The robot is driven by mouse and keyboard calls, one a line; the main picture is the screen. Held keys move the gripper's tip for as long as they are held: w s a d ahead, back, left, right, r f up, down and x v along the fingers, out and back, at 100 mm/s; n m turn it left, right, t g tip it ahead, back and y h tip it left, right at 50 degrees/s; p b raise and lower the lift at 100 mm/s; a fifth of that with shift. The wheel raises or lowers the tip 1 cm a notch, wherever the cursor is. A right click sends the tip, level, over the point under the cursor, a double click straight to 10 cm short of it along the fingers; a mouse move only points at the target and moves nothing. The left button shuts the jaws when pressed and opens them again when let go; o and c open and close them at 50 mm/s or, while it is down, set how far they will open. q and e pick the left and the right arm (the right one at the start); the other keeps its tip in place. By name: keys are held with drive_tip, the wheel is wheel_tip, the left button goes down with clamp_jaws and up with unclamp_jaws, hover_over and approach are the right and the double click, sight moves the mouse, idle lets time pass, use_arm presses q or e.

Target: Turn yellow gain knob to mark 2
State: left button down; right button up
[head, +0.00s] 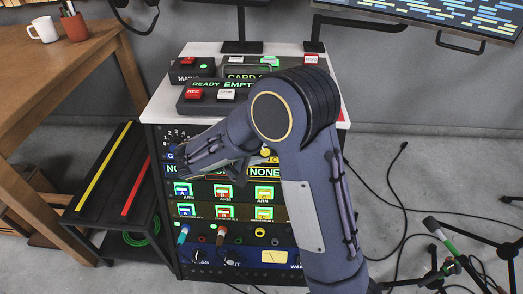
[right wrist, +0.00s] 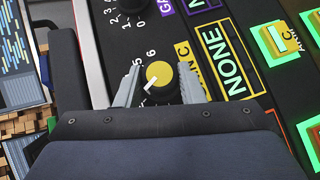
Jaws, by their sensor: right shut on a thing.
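The yellow gain knob (right wrist: 160,76) sits on the dark panel beside the yellow GAIN C label (right wrist: 186,62). My right gripper (right wrist: 161,80) is shut on it, with one grey finger on each side. The knob's white pointer line points to the lower left in the right wrist view. The marks 5 and 6 show at its upper left; mark 2 is not visible there. In the head view my right arm covers much of the panel, and only a small yellow part of the knob (head: 265,152) shows beside it. My left gripper is not in view.
The yellow-framed NONE display (right wrist: 227,58) is close to the knob. Another black knob (right wrist: 133,6) lies farther along the panel. A box with REC and EMPTY (head: 228,96) stands on the white top. A black rack with coloured strips (head: 105,175) stands left; cables lie right.

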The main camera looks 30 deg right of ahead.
drive_tip(key=o, duration=1)
drive_tip(key=p+v, duration=0.2)
drive_tip(key=v, duration=0.5)
drive_tip(key=shift+a+r, duration=0.15)
drive_tip(key=shift+a, duration=0.2)
drive_tip(key=shift+s+d, duration=0.1)
drive_tip(key=shift+s, duration=0.05)
